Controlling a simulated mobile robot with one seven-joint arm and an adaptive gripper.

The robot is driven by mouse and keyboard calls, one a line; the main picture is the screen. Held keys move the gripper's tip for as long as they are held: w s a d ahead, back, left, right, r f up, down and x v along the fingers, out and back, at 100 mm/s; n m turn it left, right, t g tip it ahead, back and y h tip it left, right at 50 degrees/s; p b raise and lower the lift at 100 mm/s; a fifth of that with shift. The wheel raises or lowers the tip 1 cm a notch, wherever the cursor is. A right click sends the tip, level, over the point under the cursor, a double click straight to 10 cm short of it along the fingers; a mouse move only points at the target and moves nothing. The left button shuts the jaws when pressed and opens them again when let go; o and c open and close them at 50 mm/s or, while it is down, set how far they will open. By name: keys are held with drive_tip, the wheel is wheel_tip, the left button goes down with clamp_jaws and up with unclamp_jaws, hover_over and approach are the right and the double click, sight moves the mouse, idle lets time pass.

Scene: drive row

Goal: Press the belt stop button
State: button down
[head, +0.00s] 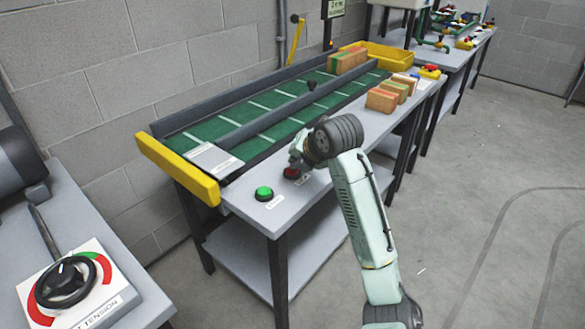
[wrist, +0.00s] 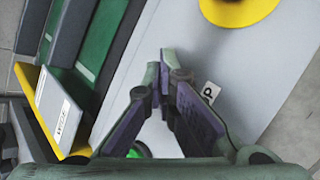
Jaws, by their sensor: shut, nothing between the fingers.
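A red button (head: 291,173) sits on the grey bench top beside the green conveyor belt, with a small white label (head: 302,180) next to it. In the wrist view the end of a label reading "P" (wrist: 210,93) shows right of my fingers; the red button is not visible there. My gripper (head: 296,162) is right at the red button and partly covers it; I cannot tell whether it touches. In the wrist view my gripper (wrist: 164,65) is shut and empty, pointing at the bench top. A green button (head: 264,193) sits nearer the bench end; part of it shows between my fingers (wrist: 140,150).
The conveyor (head: 240,115) has dark rails and a yellow end bar (head: 178,168). Boxes (head: 382,100) stand farther along the bench. A round yellow thing (wrist: 238,8) is cut off at the wrist view's top. A dial panel (head: 68,285) stands at lower left. The right-hand floor is clear.

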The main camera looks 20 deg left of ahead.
drive_tip(key=shift+r, duration=0.5)
wheel_tip(320, 180, up, 6)
drive_tip(key=p, duration=0.4)
idle(0.7)
